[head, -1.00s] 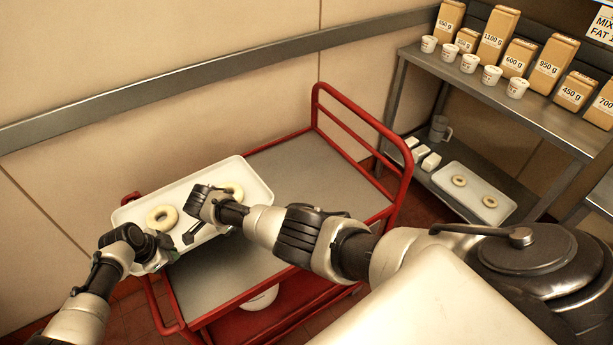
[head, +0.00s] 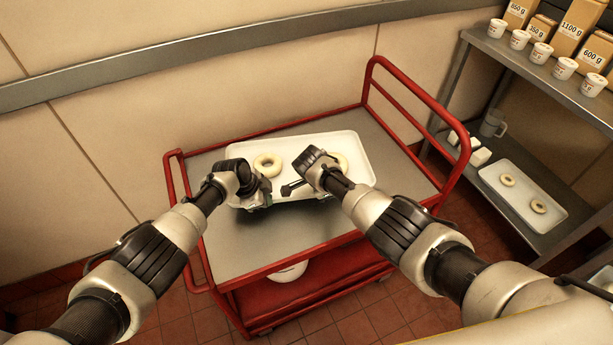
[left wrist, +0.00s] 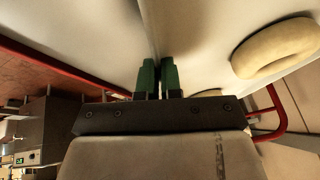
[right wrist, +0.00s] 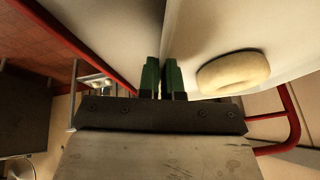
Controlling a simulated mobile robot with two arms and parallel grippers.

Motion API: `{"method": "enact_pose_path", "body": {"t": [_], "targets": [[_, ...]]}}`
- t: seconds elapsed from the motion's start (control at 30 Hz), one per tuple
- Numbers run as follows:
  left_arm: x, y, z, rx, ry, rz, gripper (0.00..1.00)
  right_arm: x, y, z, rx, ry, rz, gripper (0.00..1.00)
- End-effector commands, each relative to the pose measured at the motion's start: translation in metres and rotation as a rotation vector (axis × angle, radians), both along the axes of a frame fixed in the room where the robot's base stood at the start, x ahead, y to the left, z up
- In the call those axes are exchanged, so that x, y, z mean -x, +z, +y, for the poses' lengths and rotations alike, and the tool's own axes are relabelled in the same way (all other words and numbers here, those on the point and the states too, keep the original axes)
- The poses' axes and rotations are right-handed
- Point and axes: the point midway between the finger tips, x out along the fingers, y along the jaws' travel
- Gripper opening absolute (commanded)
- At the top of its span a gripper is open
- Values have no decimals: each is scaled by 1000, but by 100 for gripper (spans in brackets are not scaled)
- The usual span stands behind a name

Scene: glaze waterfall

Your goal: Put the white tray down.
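The white tray (head: 330,142) is over the grey top of the red cart (head: 262,240) in the head view and looks level. Two pale ring doughnuts lie on it, one at left (head: 267,165) and one at right (head: 341,161), partly hidden by my right gripper. My left gripper (head: 262,193) and right gripper (head: 291,188) are at its near long edge. In the left wrist view (left wrist: 158,72) and right wrist view (right wrist: 161,74), the green fingers are shut on the tray's rim. I cannot tell whether the tray's underside touches the cart top.
The cart's red rail (head: 420,95) rises at its right end, and a lower rail (head: 178,175) is at the left. The wall is behind. A shelf unit (head: 545,85) at right bears tubs and bags, with another tray of doughnuts (head: 548,190) below. Bare cart top shows in front.

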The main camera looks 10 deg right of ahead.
Motion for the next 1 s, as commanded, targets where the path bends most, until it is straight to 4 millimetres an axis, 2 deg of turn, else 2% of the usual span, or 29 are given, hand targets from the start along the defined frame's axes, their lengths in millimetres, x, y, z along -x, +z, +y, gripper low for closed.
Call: {"method": "enact_pose_path", "body": {"t": [0.27, 0.9, 0.93, 1.0], "targets": [[-1, -8, 1, -1, 1, -2, 0, 0, -8, -1, 3, -1, 0, 0], [-1, -52, 1, -1, 1, -2, 0, 0, -52, -1, 2, -1, -1, 0], [-1, -48, 1, -2, 1, -2, 10, 0, -48, -1, 2, -1, 0, 10], [0, -47, 1, -2, 1, -1, 20, 0, -47, -1, 2, -1, 0, 20]]}}
